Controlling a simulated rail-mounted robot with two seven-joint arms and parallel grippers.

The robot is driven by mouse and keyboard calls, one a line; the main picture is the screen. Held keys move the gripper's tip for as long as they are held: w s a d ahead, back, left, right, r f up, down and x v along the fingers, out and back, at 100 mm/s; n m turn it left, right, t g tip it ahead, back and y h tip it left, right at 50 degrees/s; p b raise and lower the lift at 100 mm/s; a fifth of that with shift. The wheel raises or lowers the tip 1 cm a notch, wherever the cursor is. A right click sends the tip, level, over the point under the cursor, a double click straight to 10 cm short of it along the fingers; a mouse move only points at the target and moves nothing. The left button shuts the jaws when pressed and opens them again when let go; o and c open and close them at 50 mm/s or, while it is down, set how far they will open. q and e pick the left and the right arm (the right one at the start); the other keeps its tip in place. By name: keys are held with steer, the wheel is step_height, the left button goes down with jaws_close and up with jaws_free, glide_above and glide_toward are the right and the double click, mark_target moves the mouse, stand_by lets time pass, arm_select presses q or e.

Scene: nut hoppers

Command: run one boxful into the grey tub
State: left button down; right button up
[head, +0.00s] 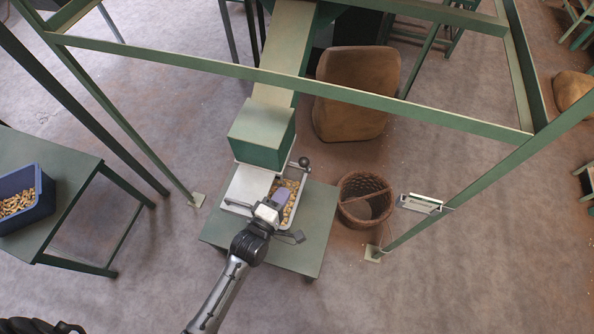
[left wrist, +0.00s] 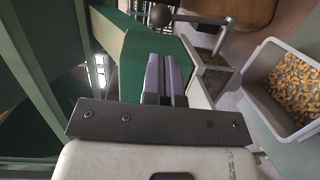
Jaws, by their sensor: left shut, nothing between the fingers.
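The grey tub (head: 296,209) stands on a low green table below the green hopper box (head: 262,135), with tan nuts inside. It also shows at the right of the left wrist view (left wrist: 257,62), with nuts in it. A handle with a round dark knob (head: 304,161) sticks out beside the box; the knob shows at the top of the left wrist view (left wrist: 160,15). My left gripper (head: 282,190) is shut and empty, over the tub's near left part in the head view, hiding some of it. Its fingers (left wrist: 165,75) appear apart from the knob. My right gripper is not in view.
A green frame with a crossbar (head: 330,88) spans the space above. A wicker basket (head: 352,212) stands right of the low table (head: 316,235). A blue bin of nuts (head: 40,205) is on the left table. A brown sack-like object (head: 355,95) lies behind.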

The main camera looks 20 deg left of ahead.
mark_target(301, 161)
arm_select(q)
steer(key=w, duration=0.7)
steer(key=shift+d+f, duration=0.2)
steer(key=shift+d, duration=0.1)
steer(key=shift+w+d+f, duration=0.1)
steer(key=shift+w, duration=0.7)
steer(key=shift+w+r+p, duration=0.1)
steer(key=shift+r+p, duration=0.15)
steer(key=shift+p, duration=0.3)
steer(key=w+g+p, duration=0.1)
steer(key=p, duration=0.1)
steer(key=w+r+p, duration=0.1)
steer(key=p, duration=0.1)
steer(key=shift+w+r+g, duration=0.1)
steer(key=shift+w+g, duration=0.1)
steer(key=shift+g, duration=0.2)
steer(key=shift+a+f, duration=0.2)
steer(key=shift+s+p, duration=0.1)
steer(key=shift+p, duration=0.25)
